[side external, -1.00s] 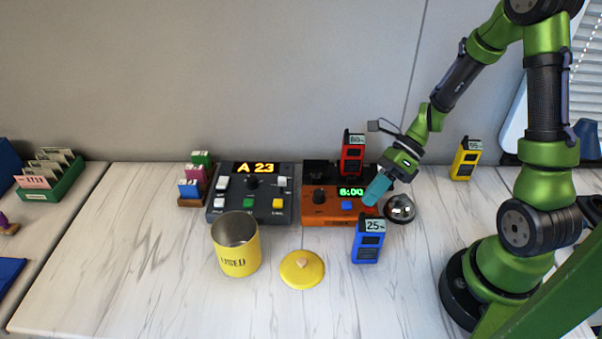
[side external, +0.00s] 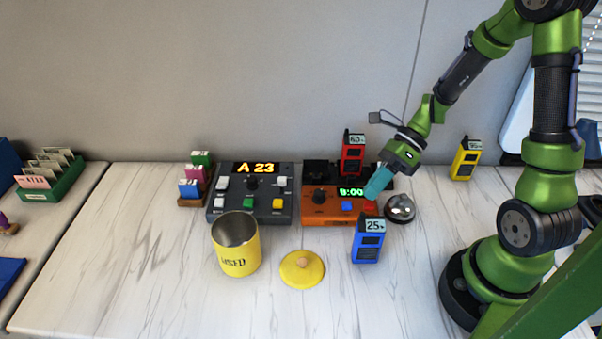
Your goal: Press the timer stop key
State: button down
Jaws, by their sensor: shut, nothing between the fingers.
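The orange timer box (side external: 326,212) stands at the middle of the table, with a green lit display (side external: 351,191) that seems to read 9:00. It has a dark knob (side external: 319,196), a blue key (side external: 346,205) and a red key (side external: 371,207) on its top face. Any lettering on the keys is too small to read. My gripper (side external: 371,195) has teal fingers, shut and empty, pointing down and left. Its tips are just above the red key and look slightly apart from it.
A blue handheld device (side external: 368,243) stands in front of the timer, close below my gripper. A silver bell (side external: 400,208) is at its right and a red device (side external: 352,158) behind.

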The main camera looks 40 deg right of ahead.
jog(key=shift+r, duration=2.45)
jog(key=shift+d+f+n, duration=0.2)
jog(key=shift+n, duration=0.4)
jog(key=s+a+r+n+t+h, duration=0.2)
jog(key=r+n, duration=0.4)
jog(key=n, duration=0.5)
jog(key=s+a+r+n+t+h, duration=0.2)
jog(key=r+n+h, duration=0.3)
jog(key=n, duration=0.7)
jog(key=shift+s+a+r+n+t, duration=0.15)
jog(key=shift+s+r+n+t, duration=0.15)
jog(key=shift+r+t, duration=0.8)
